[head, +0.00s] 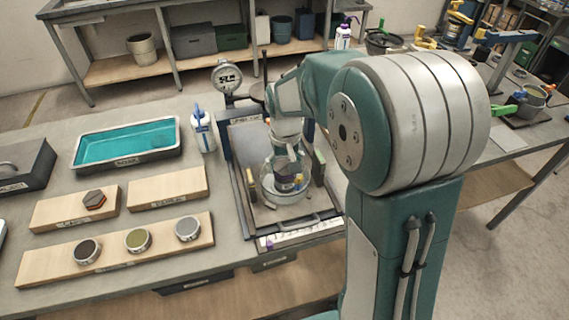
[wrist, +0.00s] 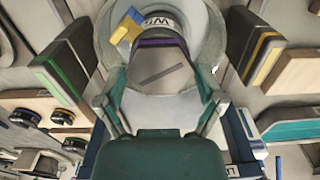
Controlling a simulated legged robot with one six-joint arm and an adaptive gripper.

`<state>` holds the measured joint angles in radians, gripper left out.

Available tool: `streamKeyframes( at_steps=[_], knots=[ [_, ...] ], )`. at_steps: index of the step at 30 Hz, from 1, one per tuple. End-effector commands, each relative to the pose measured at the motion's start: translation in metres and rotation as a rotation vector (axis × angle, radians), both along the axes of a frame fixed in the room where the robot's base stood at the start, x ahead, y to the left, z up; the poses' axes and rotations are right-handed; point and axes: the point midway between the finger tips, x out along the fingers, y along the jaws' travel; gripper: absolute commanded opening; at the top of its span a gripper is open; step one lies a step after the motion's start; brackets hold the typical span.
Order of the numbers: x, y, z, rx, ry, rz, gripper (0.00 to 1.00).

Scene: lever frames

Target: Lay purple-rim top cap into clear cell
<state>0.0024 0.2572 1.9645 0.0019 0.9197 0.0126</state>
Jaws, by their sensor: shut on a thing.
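The clear cell (head: 267,192) is a transparent round vessel standing on the framed tray in the head view. My gripper (head: 288,168) reaches down into or just over it. In the wrist view my gripper (wrist: 163,75) is shut on the purple-rim top cap (wrist: 163,72), a grey piece with a dark purple edge at its far side. The cap also shows low inside the cell's outline in the head view (head: 288,183). The cell's round wall (wrist: 209,30) surrounds the far side of the cap in the wrist view. Whether the cap touches the cell floor is hidden.
A green-striped block (wrist: 62,68) and a yellow-striped block (wrist: 258,55) flank the cell. A dial gauge (head: 227,77) stands behind. Left are a teal-filled tray (head: 127,165), a bottle (head: 203,130), and a wooden board (head: 60,262) bearing three round pieces.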

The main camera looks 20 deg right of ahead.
Motion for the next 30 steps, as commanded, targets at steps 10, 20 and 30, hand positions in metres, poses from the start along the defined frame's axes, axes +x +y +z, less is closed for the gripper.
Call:
streamKeyframes(
  at_steps=[10, 20, 30],
  knots=[
    [0.000, 0.000, 0.000, 0.000, -0.001, 0.000, 1.00],
    [0.001, 0.000, 0.008, 0.000, -0.003, 0.000, 1.00],
    [0.002, 0.001, 0.075, 0.000, -0.005, 0.000, 1.00]
  ],
)
